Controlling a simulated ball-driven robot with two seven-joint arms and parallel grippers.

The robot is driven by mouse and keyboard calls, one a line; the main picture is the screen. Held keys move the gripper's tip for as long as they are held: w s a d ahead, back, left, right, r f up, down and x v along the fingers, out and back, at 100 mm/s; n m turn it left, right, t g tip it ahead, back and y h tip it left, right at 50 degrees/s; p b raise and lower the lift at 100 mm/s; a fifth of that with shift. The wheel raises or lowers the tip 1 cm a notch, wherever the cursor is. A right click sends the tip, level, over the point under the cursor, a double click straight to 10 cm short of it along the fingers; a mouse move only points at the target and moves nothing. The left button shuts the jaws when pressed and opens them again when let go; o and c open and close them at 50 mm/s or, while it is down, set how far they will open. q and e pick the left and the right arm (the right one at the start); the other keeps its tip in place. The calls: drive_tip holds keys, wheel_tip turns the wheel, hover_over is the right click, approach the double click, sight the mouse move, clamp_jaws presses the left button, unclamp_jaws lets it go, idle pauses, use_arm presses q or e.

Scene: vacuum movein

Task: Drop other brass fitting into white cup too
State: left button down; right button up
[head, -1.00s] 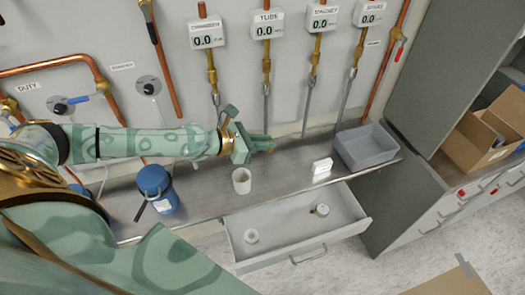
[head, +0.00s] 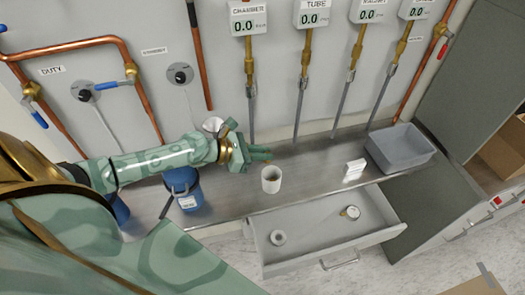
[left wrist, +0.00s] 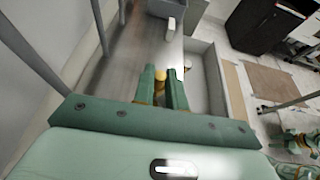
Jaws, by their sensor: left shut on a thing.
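The white cup (head: 271,185) stands upright on the steel bench, near its front edge. Something brownish shows inside it, too small to make out. My left gripper (head: 262,154) is above and just behind the cup in the head view, with its fingertips almost over the cup's mouth. It is shut on a brass fitting (left wrist: 160,74), which shows between the fingertips in the left wrist view. The fitting is mostly hidden by the fingers in the head view. I cannot make out the cup in the left wrist view.
A white block (head: 354,169) and a grey bin (head: 402,150) stand to the right. A blue container (head: 183,190) stands left. Pipes line the wall behind.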

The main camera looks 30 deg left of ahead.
use_arm(q)
drive_tip(key=shift+f, duration=0.35)
drive_tip(key=shift+d+r, duration=0.15)
use_arm(e)
drive_tip(key=shift+a+f, duration=0.25)
use_arm(q)
drive_tip(key=c, duration=1.3)
unclamp_jaws()
drive_tip(key=shift+c, duration=0.2)
use_arm(e)
drive_tip(key=shift+a, duration=0.25)
drive_tip(key=shift+d, duration=0.15)
use_arm(q)
drive_tip(key=p+v, duration=0.1)
drive_tip(key=v, duration=1.5)
use_arm(e)
drive_tip(key=shift+w+d+r, duration=0.1)
drive_tip(key=shift+d+r, duration=0.05)
drive_tip(key=shift+r, duration=0.45)
use_arm(q)
drive_tip(key=shift+s+r, duration=0.1)
